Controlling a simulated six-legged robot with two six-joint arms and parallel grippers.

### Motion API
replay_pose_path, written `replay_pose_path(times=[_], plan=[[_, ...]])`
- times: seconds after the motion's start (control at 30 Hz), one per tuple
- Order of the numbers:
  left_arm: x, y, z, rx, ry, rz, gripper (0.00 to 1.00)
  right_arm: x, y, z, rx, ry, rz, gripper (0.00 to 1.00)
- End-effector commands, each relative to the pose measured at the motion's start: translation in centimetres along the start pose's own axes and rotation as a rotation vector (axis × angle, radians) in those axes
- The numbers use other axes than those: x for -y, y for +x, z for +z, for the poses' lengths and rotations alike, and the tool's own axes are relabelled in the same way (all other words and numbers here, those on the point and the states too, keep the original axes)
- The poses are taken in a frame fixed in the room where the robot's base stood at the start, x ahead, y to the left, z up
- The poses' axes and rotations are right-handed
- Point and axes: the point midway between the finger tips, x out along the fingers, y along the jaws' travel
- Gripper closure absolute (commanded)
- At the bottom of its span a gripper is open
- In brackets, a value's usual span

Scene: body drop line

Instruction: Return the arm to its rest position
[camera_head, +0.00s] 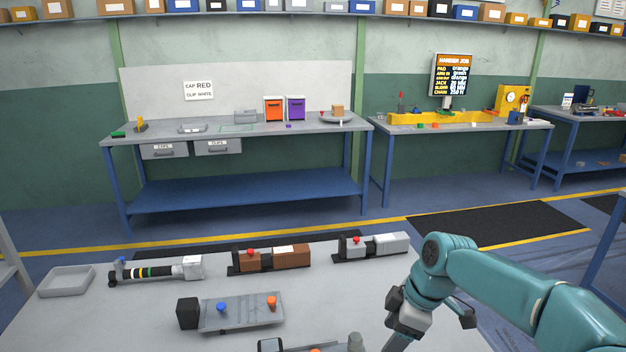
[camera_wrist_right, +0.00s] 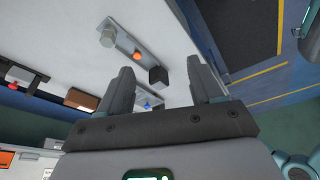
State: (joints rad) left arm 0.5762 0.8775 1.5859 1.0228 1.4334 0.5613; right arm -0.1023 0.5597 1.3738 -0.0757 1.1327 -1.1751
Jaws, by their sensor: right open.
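My right arm (camera_head: 500,275) comes in from the lower right of the head view, with its elbow raised and its wrist hanging down by the right part of the near grey table (camera_head: 150,325). The right gripper (camera_wrist_right: 162,85) shows in the wrist view with its two fingers spread apart and nothing between them. In that view the table's parts lie beyond the fingers, apart from them. The fingertips are not clear in the head view. My left arm and gripper are not in view.
On the near table are a grey tray (camera_head: 68,281), a black-and-silver cylinder unit (camera_head: 155,270), a brown block unit (camera_head: 270,259), a grey block unit (camera_head: 375,246) and a flat plate with blue and orange knobs (camera_head: 240,312). Workbenches (camera_head: 240,190) stand along the back wall, across open floor.

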Motion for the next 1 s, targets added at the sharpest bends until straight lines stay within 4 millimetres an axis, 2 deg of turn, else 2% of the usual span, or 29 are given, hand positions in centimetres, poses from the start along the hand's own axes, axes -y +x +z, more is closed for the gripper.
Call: replay_pose_path(times=[0.03,0.17,0.37,0.57,0.67,0.7,0.8,0.9,1.0], plan=[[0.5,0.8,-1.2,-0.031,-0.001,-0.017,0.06,0.1,1.5,0.4,0.001,0.028,-0.007,0.35],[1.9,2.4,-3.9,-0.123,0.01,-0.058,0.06,0.2,4.7,1.0,-0.002,0.106,-0.011,0.35],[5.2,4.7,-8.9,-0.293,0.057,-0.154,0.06,1.3,10.7,2.5,-0.008,0.258,-0.022,0.35],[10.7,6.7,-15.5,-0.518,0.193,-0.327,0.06,4.5,18.9,5.2,-0.012,0.491,-0.042,0.35],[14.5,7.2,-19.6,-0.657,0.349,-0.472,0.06,7.9,24.4,7.5,-0.011,0.673,-0.059,0.35],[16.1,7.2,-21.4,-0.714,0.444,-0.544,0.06,9.9,26.9,8.6,-0.008,0.766,-0.067,0.35],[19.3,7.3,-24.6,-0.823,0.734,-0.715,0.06,15.4,31.9,11.3,-0.003,1.011,-0.08,0.35],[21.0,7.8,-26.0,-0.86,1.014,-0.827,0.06,20.2,34.6,13.3,0.003,1.221,-0.083,0.35],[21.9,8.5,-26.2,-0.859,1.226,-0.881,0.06,23.6,35.6,14.5,0.007,1.369,-0.082,0.35]])
